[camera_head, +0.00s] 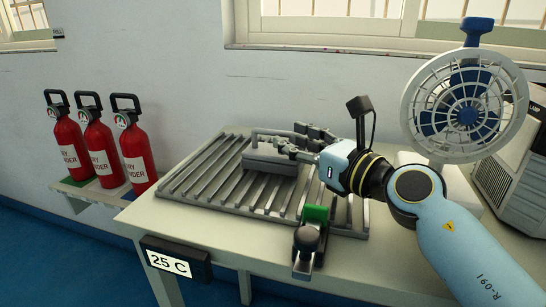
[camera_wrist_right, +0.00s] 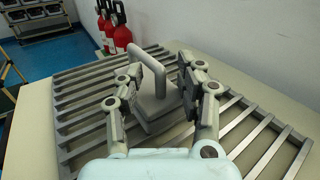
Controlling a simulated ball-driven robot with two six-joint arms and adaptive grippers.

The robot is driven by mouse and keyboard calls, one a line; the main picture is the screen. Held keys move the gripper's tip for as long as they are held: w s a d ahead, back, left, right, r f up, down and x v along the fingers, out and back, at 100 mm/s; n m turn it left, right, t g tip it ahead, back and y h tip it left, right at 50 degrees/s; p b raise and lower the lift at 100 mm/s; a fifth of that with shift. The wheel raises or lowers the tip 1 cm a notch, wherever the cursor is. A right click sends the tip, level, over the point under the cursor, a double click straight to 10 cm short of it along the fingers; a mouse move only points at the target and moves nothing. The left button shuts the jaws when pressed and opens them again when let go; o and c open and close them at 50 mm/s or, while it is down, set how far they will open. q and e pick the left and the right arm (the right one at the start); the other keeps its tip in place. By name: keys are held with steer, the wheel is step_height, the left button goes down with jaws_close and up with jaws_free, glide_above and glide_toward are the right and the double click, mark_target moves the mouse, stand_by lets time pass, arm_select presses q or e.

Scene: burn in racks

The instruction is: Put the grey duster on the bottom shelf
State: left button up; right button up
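The grey duster (camera_head: 270,160), a block with a bar handle on top, lies on the slatted metal rack (camera_head: 190,190) on the table. It also shows in the right wrist view (camera_wrist_right: 152,100), between my fingers. My right gripper (camera_head: 305,142) reaches to the duster's right end in the head view. In the wrist view my right gripper (camera_wrist_right: 165,88) has its two fingers spread, one on each side of the duster's handle. It looks open; firm contact cannot be made out. My left gripper is out of view. Shelving (camera_wrist_right: 38,20) shows small at the wrist view's upper left.
Three red fire extinguishers (camera_head: 105,155) stand on a low ledge by the wall. A white and blue fan (camera_head: 465,105) and a beige case (camera_head: 510,160) stand at the right. A black device with a green part (camera_head: 308,240) sits at the rack's front edge. Blue floor is clear at left.

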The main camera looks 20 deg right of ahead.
jaws_close()
stand_by(0.3)
